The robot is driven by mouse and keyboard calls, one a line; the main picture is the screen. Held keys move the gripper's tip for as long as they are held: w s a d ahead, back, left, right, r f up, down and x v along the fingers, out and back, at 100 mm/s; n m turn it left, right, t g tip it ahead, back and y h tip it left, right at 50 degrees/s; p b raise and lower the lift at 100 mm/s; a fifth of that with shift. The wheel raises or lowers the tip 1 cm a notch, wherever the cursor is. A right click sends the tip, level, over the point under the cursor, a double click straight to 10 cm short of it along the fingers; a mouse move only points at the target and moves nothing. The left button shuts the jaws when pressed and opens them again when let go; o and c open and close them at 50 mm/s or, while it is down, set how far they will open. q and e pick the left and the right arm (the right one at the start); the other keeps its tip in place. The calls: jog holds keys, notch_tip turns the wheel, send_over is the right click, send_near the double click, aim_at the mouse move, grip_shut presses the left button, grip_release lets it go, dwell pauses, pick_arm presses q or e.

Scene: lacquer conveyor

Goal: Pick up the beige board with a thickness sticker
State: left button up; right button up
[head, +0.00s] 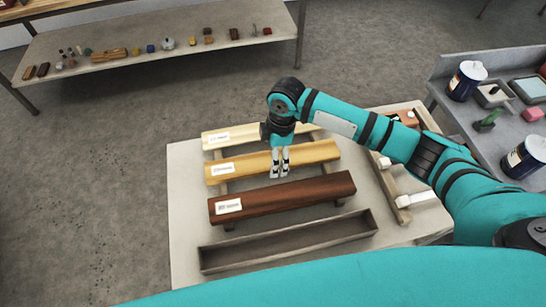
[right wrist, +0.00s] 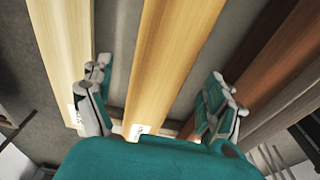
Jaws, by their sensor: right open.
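Three boards lie side by side across supports, each with a white sticker at its left end in the head view. The farthest is pale cream (head: 240,136), the middle one is yellow-beige (head: 255,163), and the nearest is dark red-brown (head: 285,196). The sticker print is too small to read. My right gripper (head: 280,172) points down over the middle board. In the right wrist view the open fingers (right wrist: 158,105) stand on either side of the middle board (right wrist: 165,55), with nothing gripped. My left gripper is out of view.
An empty long trough (head: 290,243) lies in front of the boards on the pale table (head: 185,205). A wooden frame (head: 390,185) stands right of them. A grey cart (head: 470,125) with cans is at the right. A shelf (head: 120,30) with small items stands behind.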

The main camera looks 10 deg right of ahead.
jog(key=shift+a+f, duration=0.1)
jog(key=shift+f, duration=0.75)
jog(key=shift+c, duration=0.4)
jog(key=shift+r, duration=0.1)
jog(key=c, duration=1.5)
jog(key=shift+c, duration=0.2)
